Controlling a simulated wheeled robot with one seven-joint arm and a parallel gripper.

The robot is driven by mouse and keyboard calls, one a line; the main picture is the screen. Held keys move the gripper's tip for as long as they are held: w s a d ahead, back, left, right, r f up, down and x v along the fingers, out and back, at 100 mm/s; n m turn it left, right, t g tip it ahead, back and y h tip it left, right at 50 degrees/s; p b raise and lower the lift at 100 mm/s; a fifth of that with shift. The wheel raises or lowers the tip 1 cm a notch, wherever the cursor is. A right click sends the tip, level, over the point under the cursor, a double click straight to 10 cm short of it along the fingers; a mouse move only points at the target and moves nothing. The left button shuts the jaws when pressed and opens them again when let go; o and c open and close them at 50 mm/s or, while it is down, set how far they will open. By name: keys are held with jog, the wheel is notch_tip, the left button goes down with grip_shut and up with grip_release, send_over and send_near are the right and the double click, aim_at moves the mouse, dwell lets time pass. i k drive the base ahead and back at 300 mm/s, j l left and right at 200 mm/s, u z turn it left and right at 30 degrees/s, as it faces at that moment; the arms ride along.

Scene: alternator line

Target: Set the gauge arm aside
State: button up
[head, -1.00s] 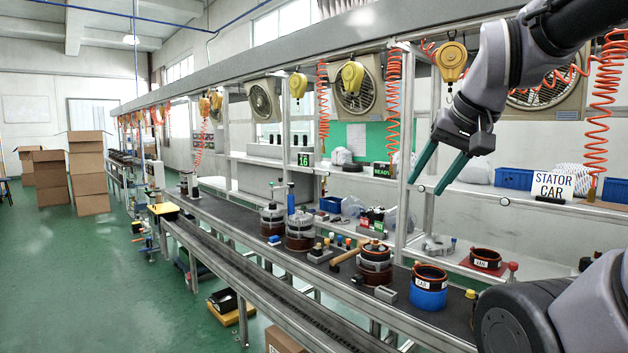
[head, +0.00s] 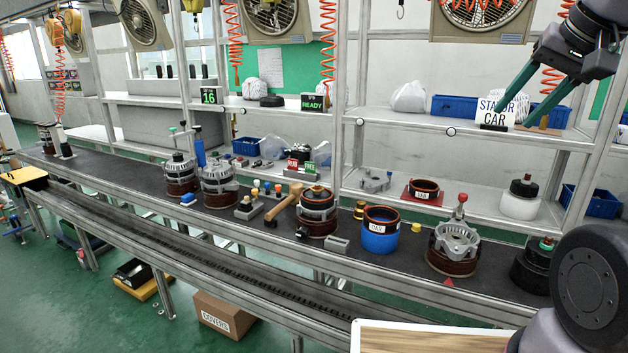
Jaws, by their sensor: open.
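No part is clearly marked as the gauge arm. A grey stem with a red ball knob (head: 461,205) stands up from an open alternator housing (head: 455,240) at the right of the conveyor; I cannot tell whether this is the gauge arm. My gripper (head: 524,122) is at the upper right, its two teal fingers apart and pointing down-left. It is empty and appears in front of the shelf with the STATOR CAR sign (head: 495,109), well above the conveyor in the picture.
The dark conveyor (head: 345,262) carries a blue labelled ring (head: 380,232), a wooden-handled mallet (head: 286,203) and several alternators. A white jar (head: 520,200) and a red tray (head: 421,196) are behind. A wood-topped board (head: 430,338) is at the front.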

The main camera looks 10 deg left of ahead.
aim_at(194, 130)
jog(key=i+j, duration=0.2)
jog(key=j, duration=0.4)
jog(key=i+j, duration=0.2)
jog(key=j, duration=0.45)
jog(key=i+j, duration=0.2)
jog(key=j, duration=0.4)
jog(key=i+j, duration=0.2)
jog(key=j, duration=0.4)
jog(key=i+j, duration=0.2)
jog(key=j, duration=0.45)
jog(key=i+j, duration=0.2)
jog(key=j, duration=0.4)
jog(key=i+j, duration=0.2)
jog(key=j, duration=0.4)
jog(key=i+j, duration=0.2)
jog(key=j, duration=0.4)
